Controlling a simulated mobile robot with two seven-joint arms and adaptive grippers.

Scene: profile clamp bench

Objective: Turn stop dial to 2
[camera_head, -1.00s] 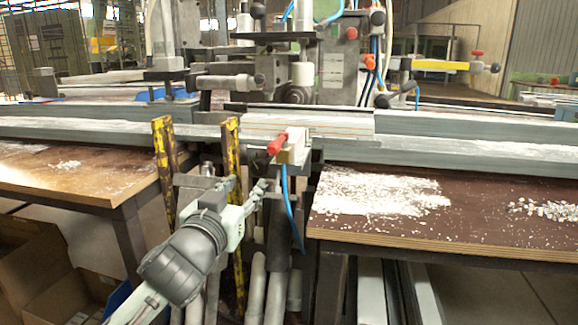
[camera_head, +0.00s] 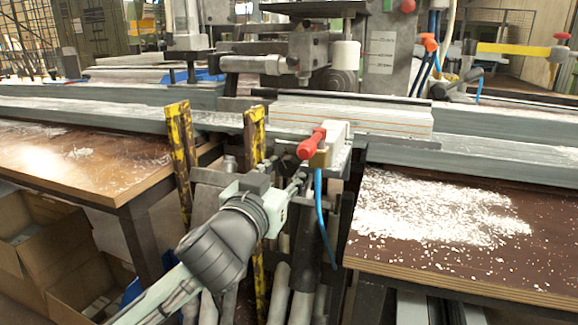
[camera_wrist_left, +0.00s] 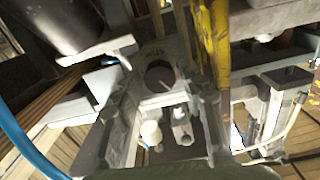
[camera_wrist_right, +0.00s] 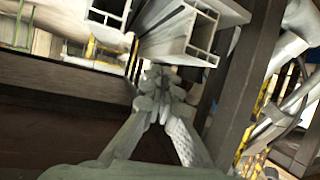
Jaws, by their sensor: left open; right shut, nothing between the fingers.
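In the left wrist view, the stop dial (camera_wrist_left: 159,75) is a dark round knob on a grey panel. A light line on it points to the lower right; I cannot read its numbers. My left gripper (camera_wrist_left: 165,92) is open, its fingers spread on either side of the dial's panel; I cannot tell whether they touch it. In the head view, the left gripper (camera_head: 296,180) is below the red handle, in front of the bench, and the dial cannot be made out. My right gripper (camera_wrist_right: 161,80) is shut and empty in the right wrist view, outside the head view.
A white knob (camera_wrist_left: 151,132) and a grey block (camera_wrist_left: 182,126) sit below the dial. Worn yellow posts (camera_head: 254,150) stand beside my left gripper. A red handle (camera_head: 311,145) and blue hose (camera_head: 321,205) are close by. Hollow profiles (camera_wrist_right: 190,38) lie beyond my right gripper.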

